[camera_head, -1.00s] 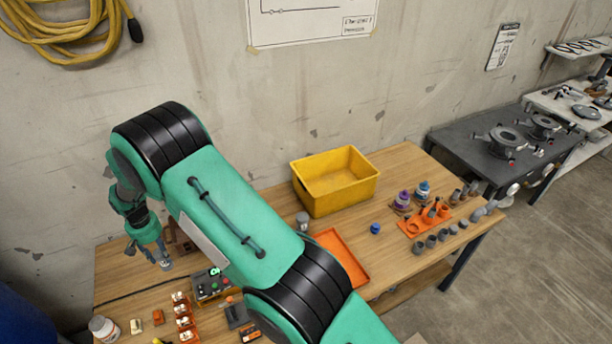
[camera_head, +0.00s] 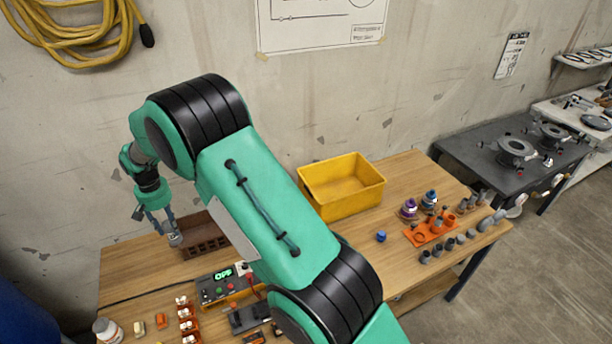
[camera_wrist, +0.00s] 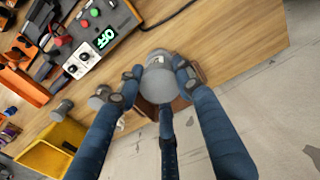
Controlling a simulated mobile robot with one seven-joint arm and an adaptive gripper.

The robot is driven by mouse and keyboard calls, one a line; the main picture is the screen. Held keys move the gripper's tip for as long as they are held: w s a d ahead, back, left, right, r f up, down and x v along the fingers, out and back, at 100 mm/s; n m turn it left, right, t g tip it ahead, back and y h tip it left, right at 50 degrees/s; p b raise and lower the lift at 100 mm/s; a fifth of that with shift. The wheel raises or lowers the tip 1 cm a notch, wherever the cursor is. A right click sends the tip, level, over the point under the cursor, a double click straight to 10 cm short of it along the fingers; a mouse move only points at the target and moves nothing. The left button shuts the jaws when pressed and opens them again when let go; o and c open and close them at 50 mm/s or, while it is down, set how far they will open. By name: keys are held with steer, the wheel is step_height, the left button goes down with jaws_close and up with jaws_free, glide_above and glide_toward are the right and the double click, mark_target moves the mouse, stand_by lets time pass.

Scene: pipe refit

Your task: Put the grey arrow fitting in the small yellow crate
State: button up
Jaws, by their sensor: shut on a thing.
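My gripper (camera_head: 172,234) is at the left of the bench in the head view, above the wood beside a brown slotted box. In the wrist view my gripper (camera_wrist: 158,76) has its blue fingers closed around a grey rounded fitting (camera_wrist: 158,84). The fitting shows small in the head view (camera_head: 175,240), at the fingertips; no arrow shape can be made out on it. The yellow crate (camera_head: 350,203) stands at the back of the bench, right of my arm, and looks empty inside. Part of it shows at the lower left of the wrist view (camera_wrist: 40,158).
The brown slotted box (camera_head: 207,246) stands close to my gripper. A control box (camera_head: 222,286) reading OFF lies in front. Bottles (camera_head: 409,210), an orange holder (camera_head: 421,238) and several grey fittings crowd the right end. My arm hides the bench middle.

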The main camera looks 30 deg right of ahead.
steer(key=shift+o, duration=0.2)
steer(key=w+d, duration=0.4)
steer(key=d, duration=0.6)
steer(key=w+d+m, duration=0.1)
steer(key=w+d, duration=0.3)
steer(key=d, duration=0.7)
steer(key=shift+w+d, duration=0.2)
steer(key=shift+w, duration=0.2)
steer(key=s+d+m+b, duration=0.1)
steer(key=s+d+m, duration=0.1)
steer(key=d, duration=2.5)
steer(key=s+d+m, duration=0.1)
steer(key=s+d, duration=0.1)
steer(key=d, duration=2.4)
step_height(320, 180, down, 11)
steer(key=shift+d, duration=0.25)
steer(key=shift+w+f, duration=0.1)
steer(key=shift+f, duration=3)
steer(key=shift+c, duration=0.2)
